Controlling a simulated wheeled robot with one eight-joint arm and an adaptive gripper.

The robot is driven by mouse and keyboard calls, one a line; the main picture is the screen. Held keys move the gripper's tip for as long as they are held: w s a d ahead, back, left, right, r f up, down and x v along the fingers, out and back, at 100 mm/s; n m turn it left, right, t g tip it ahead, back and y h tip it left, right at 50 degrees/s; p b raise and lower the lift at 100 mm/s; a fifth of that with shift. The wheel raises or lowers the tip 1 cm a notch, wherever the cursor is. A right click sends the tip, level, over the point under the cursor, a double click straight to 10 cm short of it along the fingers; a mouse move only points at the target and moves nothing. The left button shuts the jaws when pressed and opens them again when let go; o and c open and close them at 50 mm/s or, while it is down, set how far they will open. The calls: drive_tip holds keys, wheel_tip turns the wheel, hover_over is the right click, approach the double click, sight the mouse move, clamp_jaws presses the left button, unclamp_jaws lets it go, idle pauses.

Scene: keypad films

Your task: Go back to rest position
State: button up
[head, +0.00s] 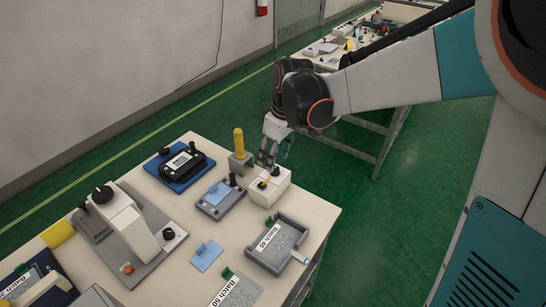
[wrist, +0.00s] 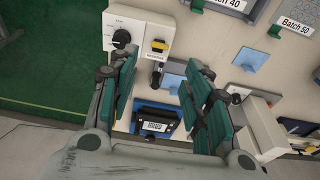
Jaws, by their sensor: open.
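My gripper (head: 266,160) is open and empty, pointing down at the table's far right corner. In the head view its fingertips are just above or behind a white box (head: 278,190) with a yellow-and-black switch; I cannot tell whether they touch it. In the wrist view my gripper (wrist: 163,82) shows two green-padded fingers spread apart, with nothing held between them. The white box (wrist: 122,22) with its black dial lies beyond the left finger. A blue film piece (wrist: 174,81) shows between the fingers, with the black labelled device (wrist: 155,122) below it.
A yellow cylinder in a stand (head: 239,143) is close left of my gripper. The black device (head: 183,163), a grey film holder (head: 220,198), a Batch 40 tray (head: 277,246) and a press (head: 125,222) crowd the table. Green floor (head: 425,150) is clear right; another table (head: 335,62) stands behind.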

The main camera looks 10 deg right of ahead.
idle(0.3)
drive_tip(key=s+d+r+m+t, duration=0.2)
drive_tip(key=s+d+r+m, duration=0.1)
drive_tip(key=s, duration=0.7)
drive_tip(key=s+d+r+m+t+h, duration=0.1)
drive_tip(key=s+d+r+m+t, duration=0.2)
drive_tip(key=s+d+m, duration=0.3)
drive_tip(key=s+r, duration=0.1)
drive_tip(key=s, duration=0.4)
drive_tip(key=shift+d+r+t+h, duration=0.3)
drive_tip(key=shift+d, duration=0.1)
